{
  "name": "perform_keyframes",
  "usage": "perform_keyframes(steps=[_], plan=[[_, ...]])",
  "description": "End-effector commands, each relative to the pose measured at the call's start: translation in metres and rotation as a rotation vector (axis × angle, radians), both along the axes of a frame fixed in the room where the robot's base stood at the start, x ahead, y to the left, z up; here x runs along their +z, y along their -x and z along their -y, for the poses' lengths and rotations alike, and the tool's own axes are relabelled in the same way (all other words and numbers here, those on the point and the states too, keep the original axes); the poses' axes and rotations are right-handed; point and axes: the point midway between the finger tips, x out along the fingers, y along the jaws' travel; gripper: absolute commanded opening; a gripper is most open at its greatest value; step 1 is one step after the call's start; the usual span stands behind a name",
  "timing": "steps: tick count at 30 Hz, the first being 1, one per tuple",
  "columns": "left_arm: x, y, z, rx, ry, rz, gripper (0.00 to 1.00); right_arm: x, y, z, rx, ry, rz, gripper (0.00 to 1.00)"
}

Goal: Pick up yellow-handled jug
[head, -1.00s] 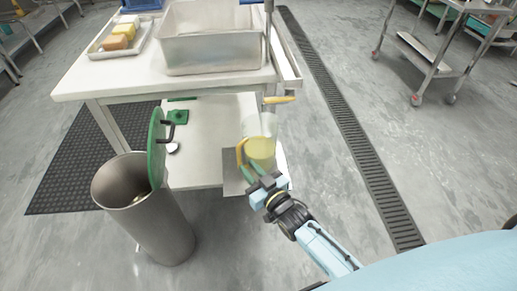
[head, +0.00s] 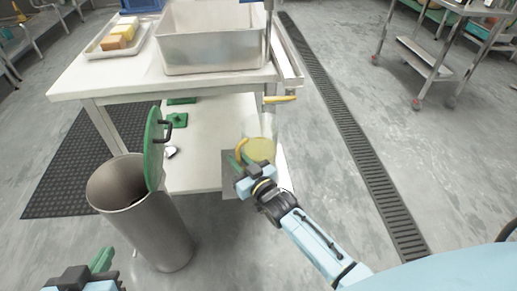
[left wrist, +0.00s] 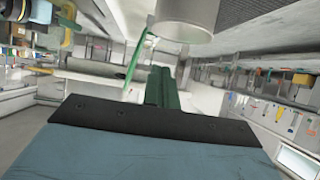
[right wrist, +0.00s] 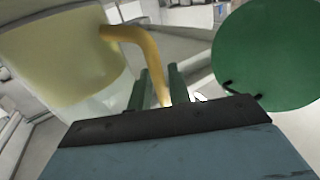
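The jug (head: 262,151), with a pale yellow top and a yellow handle (head: 241,148), stands on a grey plate at the right end of the cart's lower shelf. My right gripper (head: 237,160) is at the handle side of the jug. In the right wrist view the yellow handle (right wrist: 152,62) passes between its two green fingers (right wrist: 160,85), which stand apart; contact is unclear. The jug's pale yellow body (right wrist: 70,60) fills the upper left there. My left gripper (head: 104,260) is low at the left, away from the jug; in the left wrist view its fingers (left wrist: 162,88) are together and empty.
A steel bin (head: 150,215) with a raised green lid (head: 153,150) stands in front of the cart. A steel basin (head: 212,45) and a tray (head: 108,46) of blocks are on the cart top (head: 75,80). A yellow-handled tap (head: 280,99) overhangs the jug.

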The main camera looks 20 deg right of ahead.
Motion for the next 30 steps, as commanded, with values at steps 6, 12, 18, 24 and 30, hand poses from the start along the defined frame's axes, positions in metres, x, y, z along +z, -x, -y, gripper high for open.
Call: perform_keyframes(steps=[6,12,18,24,30], plan=[[0.0,0.0,0.0,0.0,0.0,-0.002,0.0,0.0,0.0,0.0,0.0,0.0,0.0,0.01],[0.0,0.0,0.0,0.001,-0.001,-0.003,0.0,0.001,0.0,0.0,0.0,0.001,0.002,0.0],[0.0,0.0,0.0,0.001,-0.001,-0.003,0.0,0.001,0.0,0.0,0.0,0.001,0.002,0.0],[-0.003,0.003,-0.001,0.002,-0.008,-0.029,0.0,0.003,0.0,0.0,0.0,0.0,0.002,0.0],[-0.021,0.019,-0.01,0.014,-0.043,-0.169,0.0,0.008,0.0,0.0,0.0,0.001,0.002,0.0]])
